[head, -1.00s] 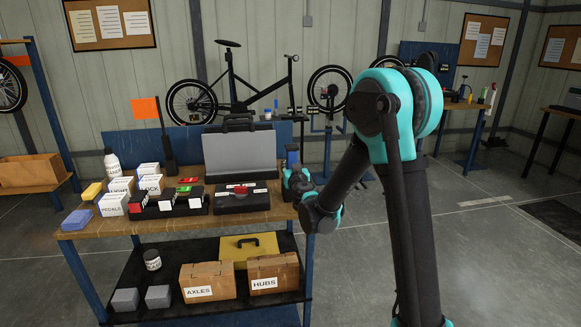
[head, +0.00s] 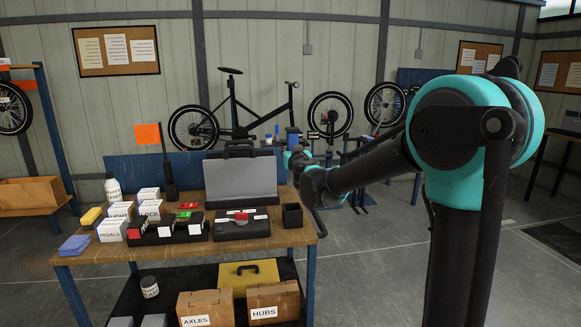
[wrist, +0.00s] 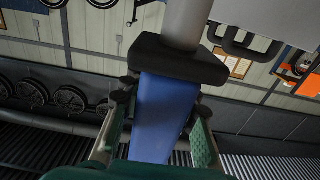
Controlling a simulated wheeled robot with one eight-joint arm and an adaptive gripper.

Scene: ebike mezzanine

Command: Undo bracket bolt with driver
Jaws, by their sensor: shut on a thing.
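My gripper (head: 296,158) is raised above the right end of the bench, beyond my bent arm. In the wrist view its two fingers (wrist: 158,112) are shut on the sides of the blue handle of the driver (wrist: 165,115). A black collar and a thick grey shaft extend from the handle toward the top of that view. In the head view the blue handle (head: 291,138) shows small at the gripper. An open black holder (head: 292,215) stands empty-looking on the bench below. I cannot make out the bracket bolt in either view.
The wooden bench (head: 258,240) carries a large open case (head: 241,180), a black case with a red item (head: 240,223), white boxes and bins. A bike (head: 235,115) and wheels stand at the back wall.

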